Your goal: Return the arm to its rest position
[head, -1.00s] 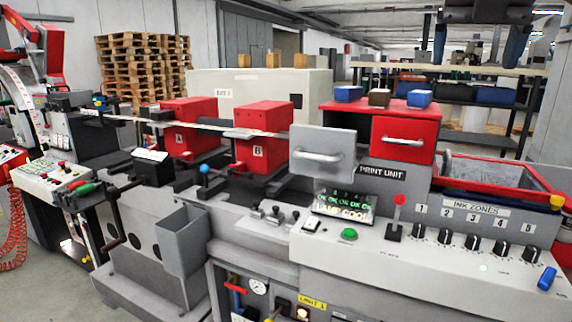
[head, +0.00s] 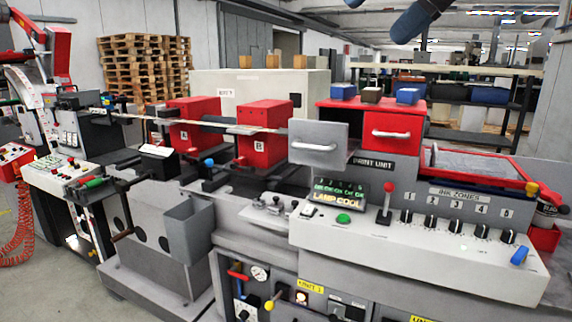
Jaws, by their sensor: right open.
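My right gripper (head: 382,12) shows at the top edge of the head view, cut off by the frame. Its dark blue fingertips are spread apart and point down and left, with nothing between them. It is high above the machine and touches nothing that I can see. The rest of my right arm is out of the frame. My left gripper does not show.
The print unit's control panel (head: 400,238) has a red lever (head: 387,197) and several knobs. Pallets (head: 146,68) stand behind.

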